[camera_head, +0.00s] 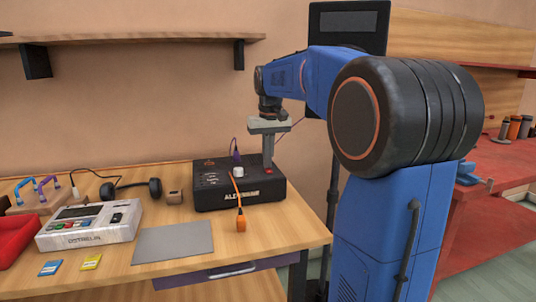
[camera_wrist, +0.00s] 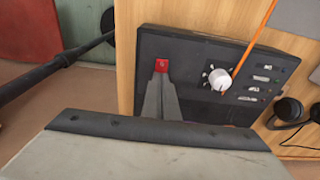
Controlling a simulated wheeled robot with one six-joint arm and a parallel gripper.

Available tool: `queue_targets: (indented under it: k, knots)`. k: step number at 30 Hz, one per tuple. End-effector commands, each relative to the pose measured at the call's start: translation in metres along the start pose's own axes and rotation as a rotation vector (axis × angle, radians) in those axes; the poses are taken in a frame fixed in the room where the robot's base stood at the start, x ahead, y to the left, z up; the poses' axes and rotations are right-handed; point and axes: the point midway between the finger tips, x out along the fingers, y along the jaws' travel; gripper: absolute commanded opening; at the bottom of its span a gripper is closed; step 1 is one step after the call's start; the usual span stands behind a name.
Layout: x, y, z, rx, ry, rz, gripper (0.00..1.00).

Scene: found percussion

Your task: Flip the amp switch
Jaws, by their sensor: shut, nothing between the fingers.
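The amp is a black box (camera_head: 215,192) on the wooden table, with a white knob and cables on its top. It also shows in the wrist view (camera_wrist: 190,50). Its red switch (camera_wrist: 161,66) sits near one corner of the top panel, and it also shows as a small red spot in the head view (camera_head: 269,170). My gripper (camera_head: 268,165) points down over that corner, shut and empty. In the wrist view the closed fingertips (camera_wrist: 161,76) are right at the switch; I cannot tell whether they touch it.
A dark pole stands just right of the table.

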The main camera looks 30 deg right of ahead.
Motion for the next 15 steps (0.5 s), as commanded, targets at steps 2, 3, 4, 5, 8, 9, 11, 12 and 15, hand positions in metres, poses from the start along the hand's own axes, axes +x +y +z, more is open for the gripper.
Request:
queue_targets:
  k: [2,3,4,5,8,9,11,12,15]
  knots:
    - [0.0004,0.0000,0.0000,0.000,0.000,0.000,0.00]
    - [0.0004,0.0000,0.0000,0.000,0.000,0.000,0.00]
    - [0.0003,0.0000,0.0000,0.000,0.000,0.000,0.00]
    - [0.0003,0.0000,0.0000,0.000,0.000,0.000,0.00]
    - [0.0004,0.0000,0.0000,0.000,0.000,0.000,0.00]
    - [0.0015,0.0000,-0.0003,0.000,-0.001,0.000,0.00]
    - [0.0061,0.0000,-0.0014,0.000,-0.002,0.000,0.00]
    - [0.0048,0.0000,-0.0011,0.000,-0.001,0.000,0.00]
    - [0.0052,0.0000,-0.0011,0.000,-0.002,0.000,0.00]
